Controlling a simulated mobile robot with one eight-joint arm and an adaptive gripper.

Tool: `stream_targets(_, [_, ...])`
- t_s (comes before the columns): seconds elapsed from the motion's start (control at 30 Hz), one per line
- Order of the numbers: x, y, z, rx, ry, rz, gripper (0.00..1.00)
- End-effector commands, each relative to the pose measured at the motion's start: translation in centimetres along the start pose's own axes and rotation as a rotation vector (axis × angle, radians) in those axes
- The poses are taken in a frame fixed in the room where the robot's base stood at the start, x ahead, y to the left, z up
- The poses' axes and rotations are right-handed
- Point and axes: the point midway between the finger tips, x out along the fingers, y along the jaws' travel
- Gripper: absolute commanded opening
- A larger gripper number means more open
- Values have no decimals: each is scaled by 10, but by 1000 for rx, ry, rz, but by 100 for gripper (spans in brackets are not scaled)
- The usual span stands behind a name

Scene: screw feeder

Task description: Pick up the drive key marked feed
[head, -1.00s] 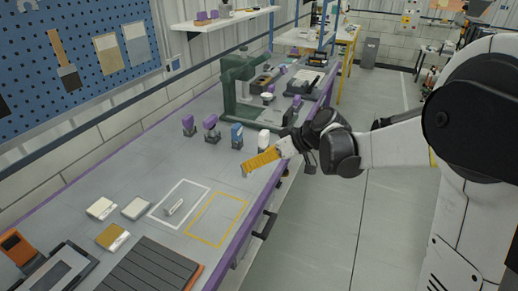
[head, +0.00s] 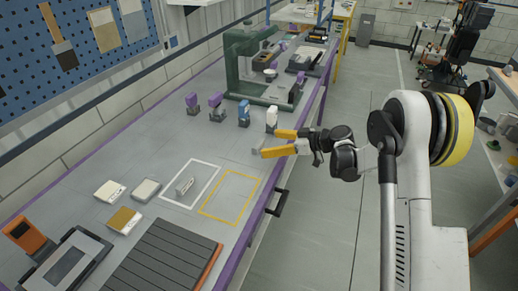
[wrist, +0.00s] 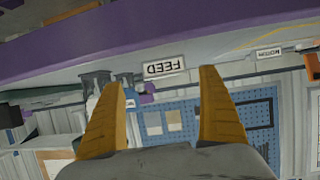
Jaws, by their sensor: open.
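My gripper (head: 268,143) is open and empty, its two yellow fingers apart above the bench's right edge, beside the small upright pieces. In the wrist view my gripper (wrist: 162,95) has nothing between its fingers. I cannot read any marking in the head view, so which piece is the feed key is unclear.
A green machine (head: 245,60) stands behind the row. A small metal part (head: 184,187) lies inside a white outline, beside an empty yellow outline (head: 231,193). Pale blocks (head: 146,190) and a ribbed dark mat (head: 165,262) lie nearer. Open floor is on the right.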

Motion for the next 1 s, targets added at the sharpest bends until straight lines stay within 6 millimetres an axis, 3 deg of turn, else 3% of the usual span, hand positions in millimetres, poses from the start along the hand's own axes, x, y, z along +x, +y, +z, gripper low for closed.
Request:
stream_targets(0.33, [47, -8, -2, 0, 0, -1, 88])
stream_targets(0.57, [50, -8, -5, 1, -1, 0, 88])
stream_targets(0.67, [50, -8, -5, 1, -1, 0, 64])
stream_targets(0.8, [50, -8, -5, 1, -1, 0, 21])
stream_targets(1.0, [50, -8, -5, 1, 0, 0, 20])
